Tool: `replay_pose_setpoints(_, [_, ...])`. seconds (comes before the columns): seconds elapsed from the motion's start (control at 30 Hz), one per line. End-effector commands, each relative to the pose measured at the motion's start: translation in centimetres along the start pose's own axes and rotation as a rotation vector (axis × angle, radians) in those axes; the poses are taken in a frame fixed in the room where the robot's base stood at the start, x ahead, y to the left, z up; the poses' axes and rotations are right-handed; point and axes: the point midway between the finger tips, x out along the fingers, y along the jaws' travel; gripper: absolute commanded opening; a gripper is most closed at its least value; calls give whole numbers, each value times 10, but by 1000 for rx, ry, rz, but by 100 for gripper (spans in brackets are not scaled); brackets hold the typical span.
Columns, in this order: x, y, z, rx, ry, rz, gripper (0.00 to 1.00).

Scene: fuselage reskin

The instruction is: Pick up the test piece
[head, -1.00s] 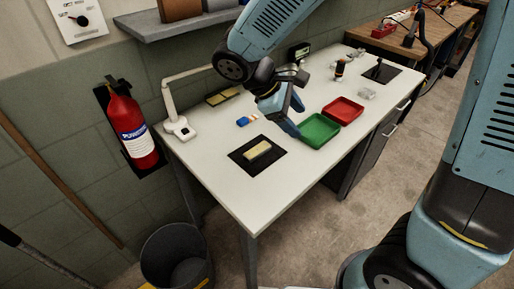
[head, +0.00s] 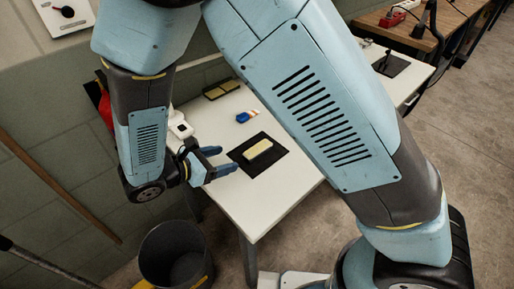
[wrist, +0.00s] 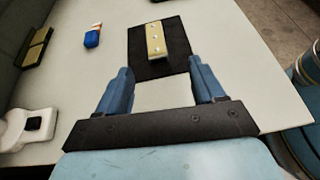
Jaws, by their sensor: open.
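The test piece looks like a small pale yellow bar (head: 258,149) lying on a black mat (head: 275,163) on the white table. The wrist view shows the bar (wrist: 156,41) with several light dots along its top, on the mat (wrist: 146,68). My gripper (head: 226,161) is open and empty at the left side of the mat, with its fingers pointing toward the bar. In the wrist view my gripper (wrist: 158,80) has its two blue fingers wide apart, with the bar ahead of the gap and not between them.
A blue and orange item (head: 246,116) lies behind the mat, near a dark tray with yellowish pieces (head: 221,89). A white device (head: 180,126) stands at the table's left edge. A grey bin (head: 176,253) is on the floor. My arm hides the table's right part.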

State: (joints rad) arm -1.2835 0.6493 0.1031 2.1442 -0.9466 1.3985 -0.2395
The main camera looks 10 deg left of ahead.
Motion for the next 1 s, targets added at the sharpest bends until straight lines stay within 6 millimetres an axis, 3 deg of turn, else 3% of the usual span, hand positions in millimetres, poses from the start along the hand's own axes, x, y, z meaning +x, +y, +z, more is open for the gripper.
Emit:
replay_pose_setpoints(0.13, [-8,0,-14,-38,-22,35,68])
replay_pose_setpoints(0.27, [-3,0,-18,-49,-29,45,68])
replay_pose_setpoints(0.7, [62,3,-16,-51,-28,49,68])
replay_pose_setpoints(1.0, [77,4,-15,-51,-28,50,68])
